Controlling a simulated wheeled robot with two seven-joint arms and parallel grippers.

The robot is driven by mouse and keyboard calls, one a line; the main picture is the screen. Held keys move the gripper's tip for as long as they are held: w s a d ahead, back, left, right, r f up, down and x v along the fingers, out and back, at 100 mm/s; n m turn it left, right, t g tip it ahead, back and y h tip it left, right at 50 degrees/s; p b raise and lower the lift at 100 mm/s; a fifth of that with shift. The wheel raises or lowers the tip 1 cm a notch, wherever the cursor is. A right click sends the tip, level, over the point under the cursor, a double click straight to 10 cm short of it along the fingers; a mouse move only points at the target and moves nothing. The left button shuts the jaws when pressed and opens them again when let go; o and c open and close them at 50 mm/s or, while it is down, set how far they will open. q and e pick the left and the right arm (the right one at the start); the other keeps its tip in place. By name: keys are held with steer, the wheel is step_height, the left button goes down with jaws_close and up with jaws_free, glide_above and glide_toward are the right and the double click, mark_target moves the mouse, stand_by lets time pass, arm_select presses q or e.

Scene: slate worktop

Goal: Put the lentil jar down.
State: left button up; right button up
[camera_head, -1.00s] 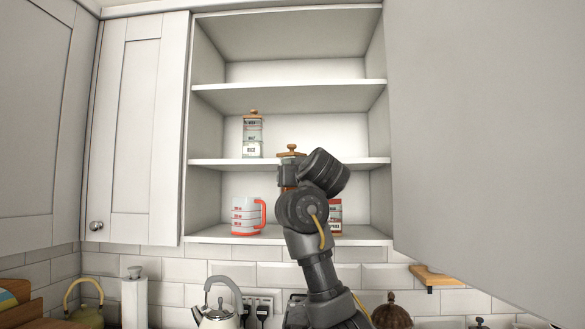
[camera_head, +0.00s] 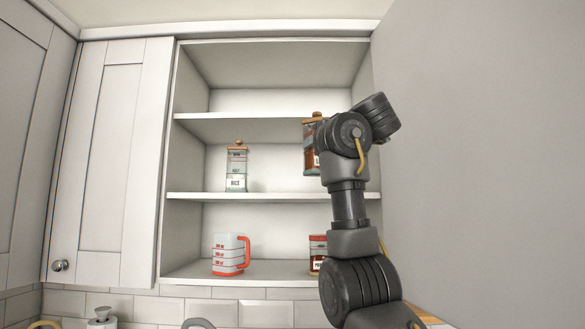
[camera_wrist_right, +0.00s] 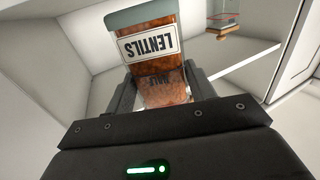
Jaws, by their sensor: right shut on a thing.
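The lentil jar (camera_head: 311,150), with orange-brown contents and a wooden lid, is partly hidden by my right arm in the head view. Its base shows above the cabinet's middle shelf board (camera_head: 262,196), and its lid is level with the upper board. In the right wrist view, the LENTILS label on the jar (camera_wrist_right: 152,64) reads upside down. My right gripper (camera_wrist_right: 165,92) is shut on the jar, one finger on each side. My left gripper is not in view.
A rice jar (camera_head: 236,170) stands on the middle shelf at left. Below, a red-and-white mug (camera_head: 229,256) and a red-lidded jar (camera_head: 317,253) stand on the bottom shelf. The middle shelf looks clear right of the rice jar. A large grey panel (camera_head: 480,150) bounds the right side.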

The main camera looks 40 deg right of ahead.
steer(key=f+p+x, duration=0.1)
steer(key=p+x, duration=0.2)
steer(key=x, duration=0.1)
steer(key=p+x, duration=0.4)
steer(key=x, duration=0.1)
steer(key=f+p+x, duration=0.1)
steer(key=p+x, duration=0.2)
steer(key=x, duration=0.2)
steer(key=shift+a+f+p, duration=0.15)
steer(key=shift+f+p, duration=0.2)
steer(key=shift+f, duration=0.45)
steer(key=shift+s+f+b, duration=0.1)
steer(key=shift+f+b, duration=0.05)
steer(key=shift+b, duration=0.15)
steer(key=o, duration=1.4)
steer(key=shift+o, duration=0.2)
